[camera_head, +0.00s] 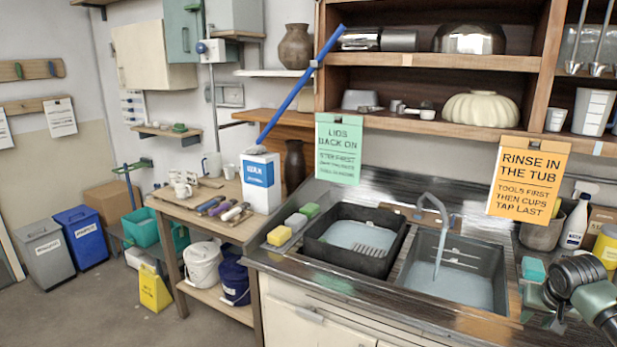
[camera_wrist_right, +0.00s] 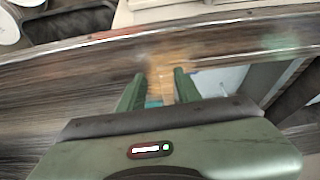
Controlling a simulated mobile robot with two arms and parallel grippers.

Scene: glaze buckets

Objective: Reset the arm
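My right gripper (camera_head: 535,300) is low at the right edge of the head view, over the counter beside the right basin. In the right wrist view its two green fingers (camera_wrist_right: 160,78) stand apart with a gap between them. A small teal patch shows low in that gap; I cannot tell what it is, and nothing is clearly clamped. A teal sponge (camera_head: 533,270) is near the gripper in the head view. My left gripper is in neither view.
The dark counter holds a black tub (camera_head: 355,238) and a sink basin (camera_head: 455,275) with a tap (camera_head: 437,235). A spray bottle (camera_head: 578,220) and a yellow container (camera_head: 607,245) stand close to my right arm. A wooden bench (camera_head: 215,225) is at the left.

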